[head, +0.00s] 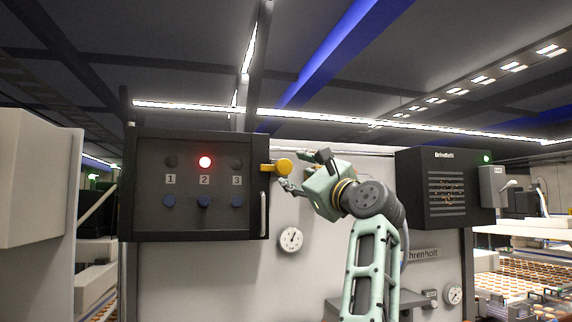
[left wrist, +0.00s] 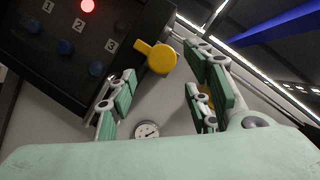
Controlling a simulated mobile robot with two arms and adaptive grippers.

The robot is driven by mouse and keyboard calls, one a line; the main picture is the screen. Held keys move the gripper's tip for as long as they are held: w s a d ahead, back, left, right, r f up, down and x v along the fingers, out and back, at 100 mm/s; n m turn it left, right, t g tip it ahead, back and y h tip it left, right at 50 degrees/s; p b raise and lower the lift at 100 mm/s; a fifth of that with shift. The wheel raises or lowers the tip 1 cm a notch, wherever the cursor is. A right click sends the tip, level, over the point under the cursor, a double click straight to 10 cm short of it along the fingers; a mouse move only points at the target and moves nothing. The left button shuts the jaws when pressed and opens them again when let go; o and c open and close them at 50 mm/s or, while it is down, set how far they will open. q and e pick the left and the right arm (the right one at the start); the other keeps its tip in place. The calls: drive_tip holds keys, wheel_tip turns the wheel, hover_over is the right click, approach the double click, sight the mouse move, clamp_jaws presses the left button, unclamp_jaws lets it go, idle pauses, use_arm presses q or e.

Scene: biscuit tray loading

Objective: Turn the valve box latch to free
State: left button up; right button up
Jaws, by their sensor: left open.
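The valve box (head: 150,222) is a dark cabinet on the left of the pale wall. The yellow latch (head: 283,166) sits at its right edge, with a round knob and a short bar pointing left over the box's edge. The latch also shows in the left wrist view (left wrist: 161,59), its bar towards the box. My left gripper (head: 293,171) is open just right of the latch, one finger above and one below. In the left wrist view the latch appears between the open fingertips (left wrist: 160,66). I cannot tell whether they touch it. My right gripper is not in view.
The box front has a lit red lamp (head: 205,162) above number 2 and several blue knobs (head: 203,202). A vertical handle (head: 263,214) runs below the latch. A round gauge (head: 291,239) is on the wall beneath. A black speaker-like box (head: 440,214) hangs right.

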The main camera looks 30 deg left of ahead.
sight(286, 171)
use_arm(q)
drive_tip(key=p+x, duration=0.3)
drive_tip(key=x, duration=0.2)
drive_tip(key=shift+a+r, duration=0.15)
drive_tip(key=shift+a, duration=0.2)
drive_tip(key=shift+w+a, duration=0.15)
drive_tip(key=shift+a, duration=0.15)
drive_tip(key=shift+w+d, duration=0.1)
drive_tip(key=shift+c, duration=0.3)
drive_tip(key=c, duration=1)
